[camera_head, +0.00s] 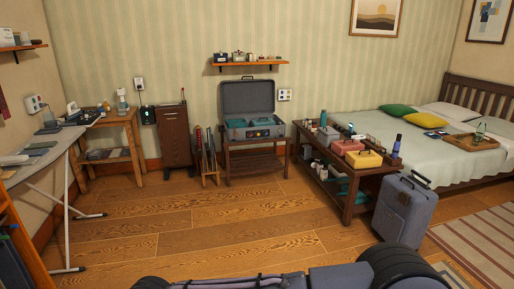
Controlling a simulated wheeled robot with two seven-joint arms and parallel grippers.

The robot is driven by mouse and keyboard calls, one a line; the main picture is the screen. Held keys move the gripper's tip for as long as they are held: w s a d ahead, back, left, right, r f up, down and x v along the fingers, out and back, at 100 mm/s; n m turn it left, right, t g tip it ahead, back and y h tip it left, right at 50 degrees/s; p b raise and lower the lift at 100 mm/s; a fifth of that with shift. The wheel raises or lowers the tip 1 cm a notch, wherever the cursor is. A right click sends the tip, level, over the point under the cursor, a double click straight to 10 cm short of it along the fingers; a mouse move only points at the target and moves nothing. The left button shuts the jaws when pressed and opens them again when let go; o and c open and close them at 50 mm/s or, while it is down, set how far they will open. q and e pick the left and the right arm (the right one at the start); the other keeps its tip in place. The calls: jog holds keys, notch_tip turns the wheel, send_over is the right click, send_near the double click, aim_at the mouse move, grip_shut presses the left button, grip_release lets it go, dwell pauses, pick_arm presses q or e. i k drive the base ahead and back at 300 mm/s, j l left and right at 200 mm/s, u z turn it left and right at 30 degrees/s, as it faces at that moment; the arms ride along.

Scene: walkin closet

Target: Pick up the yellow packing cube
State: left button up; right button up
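The yellow packing cube (364,158) sits on top of the low dark wooden table (348,198) right of the middle, near its front end. The cube's front and top show, with a dark handle or strap on top. Parts of my own body show along the bottom edge. I cannot make out either gripper in this view.
A grey-blue suitcase (402,209) stands on the floor against the table's right front. An open suitcase (250,115) rests on a rack at the back wall. The bed (440,155) is behind the table. The wooden floor (220,220) in front is clear.

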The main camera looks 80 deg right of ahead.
aim_at(363, 159)
jog(key=z, duration=3.6)
jog(key=i+u, duration=0.2)
jog(key=i, duration=3.05)
jog(key=i+z, duration=0.15)
jog(key=i, duration=0.4)
jog(key=i+j, duration=0.15)
jog(key=i, duration=0.45)
jog(key=i+j+z, duration=0.1)
jog(key=i, duration=0.5)
jog(key=i+j+z, duration=0.1)
jog(key=i, duration=0.45)
jog(key=j, duration=0.1)
